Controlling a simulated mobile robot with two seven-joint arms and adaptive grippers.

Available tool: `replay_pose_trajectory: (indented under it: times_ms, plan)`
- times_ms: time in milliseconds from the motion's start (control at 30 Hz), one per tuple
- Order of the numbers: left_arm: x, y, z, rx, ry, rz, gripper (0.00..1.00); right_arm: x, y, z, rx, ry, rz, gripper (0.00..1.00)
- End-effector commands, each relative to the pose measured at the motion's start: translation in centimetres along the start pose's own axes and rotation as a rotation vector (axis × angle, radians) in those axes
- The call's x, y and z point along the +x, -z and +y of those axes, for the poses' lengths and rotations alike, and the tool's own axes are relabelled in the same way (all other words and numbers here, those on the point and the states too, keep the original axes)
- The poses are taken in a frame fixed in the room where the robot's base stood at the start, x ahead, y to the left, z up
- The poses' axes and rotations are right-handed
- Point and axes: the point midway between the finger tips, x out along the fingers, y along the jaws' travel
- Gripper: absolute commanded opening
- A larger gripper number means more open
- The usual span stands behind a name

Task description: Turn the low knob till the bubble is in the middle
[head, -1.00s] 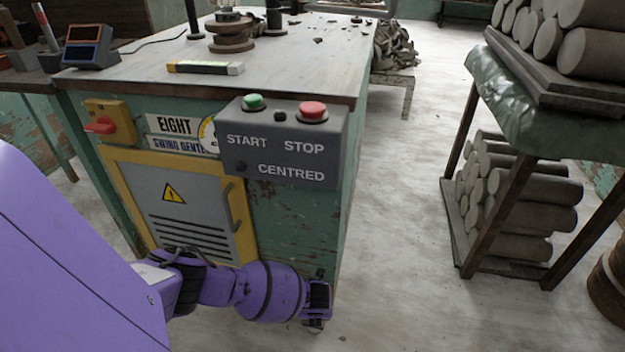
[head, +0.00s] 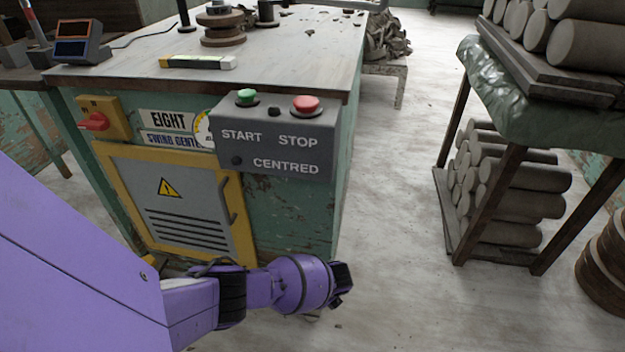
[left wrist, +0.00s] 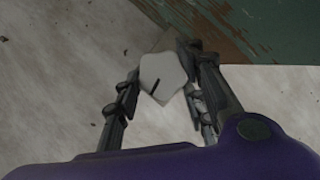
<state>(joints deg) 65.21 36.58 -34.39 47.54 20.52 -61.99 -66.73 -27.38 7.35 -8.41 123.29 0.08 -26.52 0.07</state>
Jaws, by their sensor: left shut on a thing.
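My left gripper (head: 342,286) is low beside the front right corner of the green bench (head: 292,217), near the floor. In the left wrist view its two fingers are on either side of a pale, many-sided knob (left wrist: 162,76) with a short dark line on its face, and they are shut on it. In the head view the knob is hidden by my arm and gripper. A yellow, white and dark bar (head: 198,62), perhaps a spirit level, lies on the bench top; no bubble can be made out. My right gripper is not in view.
A grey box (head: 278,147) on the bench front has a green START button, a red STOP button and a dark spot by "CENTRED". A red switch (head: 94,122) is at left. A rack of clay cylinders (head: 500,150) stands right, with clear floor between.

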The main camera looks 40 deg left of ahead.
Motion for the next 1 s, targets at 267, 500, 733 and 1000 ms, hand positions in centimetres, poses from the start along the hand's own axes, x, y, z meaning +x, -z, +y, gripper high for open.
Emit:
replay_pose_trajectory:
  times_ms: [267,500,733,1000]
  plan:
    - [0.43,-0.28,0.84,-0.02,-0.026,-0.007,0.12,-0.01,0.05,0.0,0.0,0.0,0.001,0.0]
    - [0.46,-0.25,0.91,-0.019,-0.027,-0.007,0.12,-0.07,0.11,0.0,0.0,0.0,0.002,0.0]
    - [0.35,-0.22,0.7,-0.018,-0.023,-0.006,0.54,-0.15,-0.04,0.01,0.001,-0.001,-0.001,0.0]
    - [0.14,-0.09,0.34,-0.018,-0.015,-0.003,0.54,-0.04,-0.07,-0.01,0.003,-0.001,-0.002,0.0]
